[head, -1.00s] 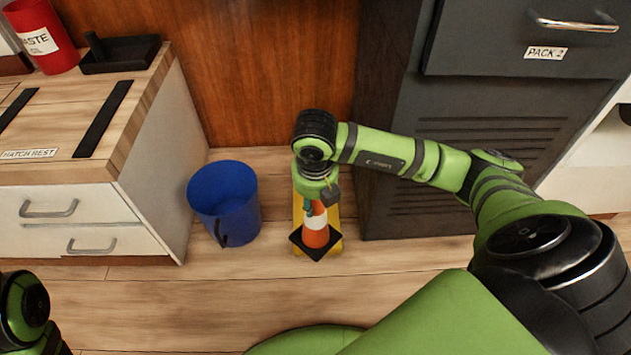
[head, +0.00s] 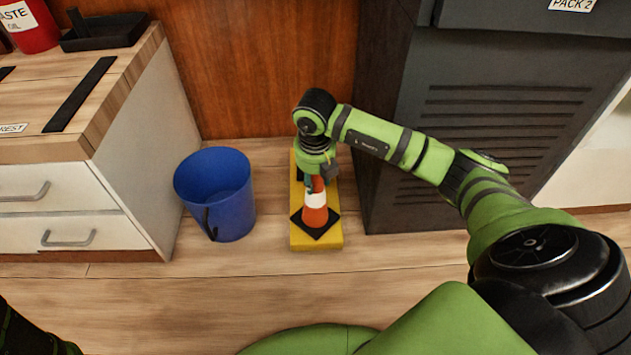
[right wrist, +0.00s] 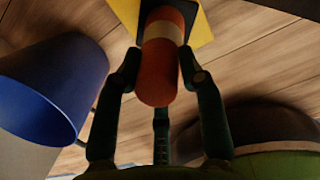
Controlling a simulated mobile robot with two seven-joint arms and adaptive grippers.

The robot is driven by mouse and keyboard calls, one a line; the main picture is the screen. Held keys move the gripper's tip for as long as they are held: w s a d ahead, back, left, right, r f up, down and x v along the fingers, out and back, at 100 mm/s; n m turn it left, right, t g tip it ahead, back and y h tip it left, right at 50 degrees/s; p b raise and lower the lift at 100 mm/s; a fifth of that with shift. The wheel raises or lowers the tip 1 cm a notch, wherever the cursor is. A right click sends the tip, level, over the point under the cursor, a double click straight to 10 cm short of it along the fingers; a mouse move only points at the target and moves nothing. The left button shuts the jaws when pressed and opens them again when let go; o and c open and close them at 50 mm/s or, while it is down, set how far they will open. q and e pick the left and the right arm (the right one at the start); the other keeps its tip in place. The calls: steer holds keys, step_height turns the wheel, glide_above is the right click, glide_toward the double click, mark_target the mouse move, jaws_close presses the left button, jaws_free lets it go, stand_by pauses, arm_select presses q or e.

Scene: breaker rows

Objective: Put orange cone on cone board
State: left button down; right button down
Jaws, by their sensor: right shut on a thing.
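The orange cone (head: 316,217) has a white band and a square black base, and it stands upright over the yellow cone board (head: 302,242) on the floor. My right gripper (head: 316,186) comes from above and is shut on the upper part of the cone. In the right wrist view, its fingers (right wrist: 160,78) flank the cone (right wrist: 160,75), with the yellow board (right wrist: 125,12) behind the base. My left gripper is not in view; only part of my left arm shows at the lower left.
A blue bucket (head: 216,195) stands on the floor just left of the board. A dark vented cabinet (head: 400,190) stands close on the right, and a wooden panel (head: 270,70) is behind. A white drawer unit (head: 140,170) is at the left. The floor in front is clear.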

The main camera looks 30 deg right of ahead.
steer(key=c, duration=0.8)
jaws_free()
steer(key=shift+o, duration=0.2)
